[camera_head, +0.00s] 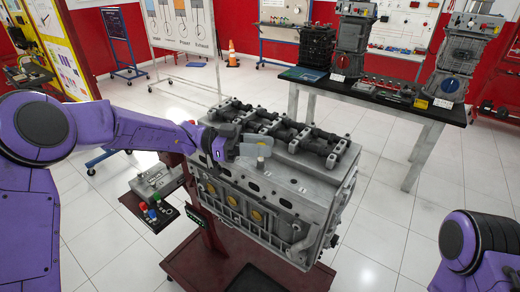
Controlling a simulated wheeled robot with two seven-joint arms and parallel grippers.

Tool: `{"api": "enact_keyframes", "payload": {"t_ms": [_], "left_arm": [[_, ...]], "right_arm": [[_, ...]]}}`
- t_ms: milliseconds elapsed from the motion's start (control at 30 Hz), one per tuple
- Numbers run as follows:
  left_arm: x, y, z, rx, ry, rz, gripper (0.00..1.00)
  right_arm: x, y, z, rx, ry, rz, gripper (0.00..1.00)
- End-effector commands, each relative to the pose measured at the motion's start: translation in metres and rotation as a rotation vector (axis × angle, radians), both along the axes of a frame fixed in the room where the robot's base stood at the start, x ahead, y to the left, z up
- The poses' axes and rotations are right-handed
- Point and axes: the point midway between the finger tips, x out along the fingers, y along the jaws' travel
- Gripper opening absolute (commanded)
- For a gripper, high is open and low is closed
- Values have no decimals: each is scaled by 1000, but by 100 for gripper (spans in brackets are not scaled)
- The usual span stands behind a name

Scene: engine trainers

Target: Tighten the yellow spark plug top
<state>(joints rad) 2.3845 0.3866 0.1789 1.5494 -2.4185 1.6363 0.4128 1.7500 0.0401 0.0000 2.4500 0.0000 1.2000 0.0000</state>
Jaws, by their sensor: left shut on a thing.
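The grey engine block (290,200) stands on a dark red stand in the middle of the view. My left arm reaches in from the left, and my left gripper (256,150) is over the near top edge of the engine. It is shut on the yellow spark plug top (261,163), of which only a small yellowish piece shows below the fingers. It looks upright at the engine's top; how deep it sits is hidden. My right arm shows at the lower right, but its gripper is out of view.
A side tray (168,219) with small red, green and blue pieces is left of the engine. A metal block (157,181) lies behind it. Camshaft parts (290,130) rise along the engine's top. A black-topped table (385,97) with engine models stands behind right.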

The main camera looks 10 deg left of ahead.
Motion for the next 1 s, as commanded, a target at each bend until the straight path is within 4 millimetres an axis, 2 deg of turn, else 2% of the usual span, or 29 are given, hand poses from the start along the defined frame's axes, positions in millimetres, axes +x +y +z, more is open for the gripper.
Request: {"api": "enact_keyframes", "payload": {"t_ms": [600, 633, 700, 1000], "left_arm": [[0, -1, 1, -3, -1, -44, 0], [0, -1, 1, -3, -1, -44, 33], [0, -1, 1, -3, -1, -44, 49], [0, 2, 0, -2, -2, -43, 49]], "right_arm": [[0, 0, -4, 0, 0, 0, 43], [0, 0, -4, 0, 0, 0, 43], [0, 0, -4, 0, 0, 0, 43], [0, 0, -6, 0, 0, 0, 43]]}}
